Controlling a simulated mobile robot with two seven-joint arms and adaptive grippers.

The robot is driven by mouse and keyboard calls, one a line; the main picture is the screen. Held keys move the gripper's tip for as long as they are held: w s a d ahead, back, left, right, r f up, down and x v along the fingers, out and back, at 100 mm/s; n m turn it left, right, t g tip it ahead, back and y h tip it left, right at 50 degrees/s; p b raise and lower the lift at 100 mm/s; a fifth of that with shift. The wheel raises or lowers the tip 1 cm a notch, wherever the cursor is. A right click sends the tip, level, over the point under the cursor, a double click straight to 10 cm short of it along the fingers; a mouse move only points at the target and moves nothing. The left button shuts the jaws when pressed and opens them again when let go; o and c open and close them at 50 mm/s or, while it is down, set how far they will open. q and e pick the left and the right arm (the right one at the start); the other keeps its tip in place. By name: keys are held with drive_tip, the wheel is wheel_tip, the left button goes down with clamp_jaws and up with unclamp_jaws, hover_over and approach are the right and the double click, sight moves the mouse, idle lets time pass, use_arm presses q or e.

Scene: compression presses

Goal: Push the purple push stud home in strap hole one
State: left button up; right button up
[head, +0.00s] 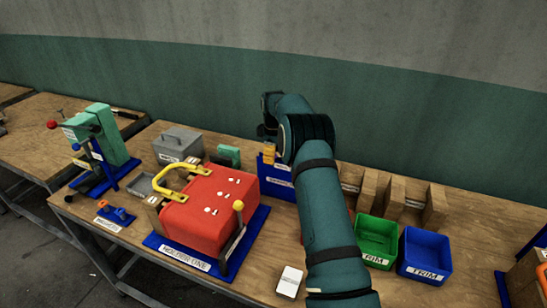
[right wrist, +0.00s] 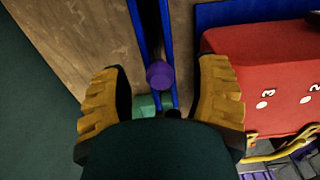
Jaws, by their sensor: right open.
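The purple push stud (right wrist: 160,74) stands between two blue rails in the right wrist view. My right gripper (right wrist: 162,85) is open, with one yellow-padded finger on each side of the stud and a visible gap to both. In the head view my right gripper (head: 267,130) is above the blue rack (head: 276,182) behind the red block, and I cannot make out the stud there. The red block (head: 208,212) sits on a blue base labelled holder one, with small white marks on top. The right wrist view shows numbers 3 and 2 beside its holes; hole one is not seen there.
A yellow handle (head: 180,172) arches at the red block's left, and a yellow-topped post (head: 238,206) stands at its right. Green (head: 377,252) and blue (head: 426,270) trim bins are right of my arm. A green press (head: 108,135) stands at the left.

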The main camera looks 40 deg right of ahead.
drive_tip(key=c, duration=0.9)
drive_tip(key=shift+o, duration=0.2)
drive_tip(key=shift+r, duration=0.1)
